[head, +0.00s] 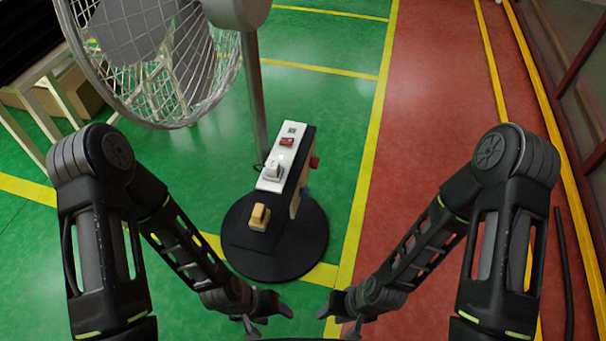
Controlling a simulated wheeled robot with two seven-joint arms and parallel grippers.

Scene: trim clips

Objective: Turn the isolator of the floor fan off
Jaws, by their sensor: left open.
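The floor fan (160,60) stands at the upper left, with a round wire cage and a grey pole. In front of the pole is a control post (306,160) with a white top panel (270,181). The panel carries a red switch (287,142) and a pale knob (272,168). A yellow-tan knob (259,217) sits lower, over the black round base (300,250). A red part (315,162) sticks out on the post's right side. Which one is the isolator is unclear. My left gripper (274,322) is open, below the base. My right gripper (336,324) looks open and empty beside it.
A table (35,85) with a cardboard box (75,90) stands at the far left. The green floor (320,95) is clear right of the fan. A red walkway (430,110) with yellow lines runs along the right, and a dark wall (580,90) bounds it.

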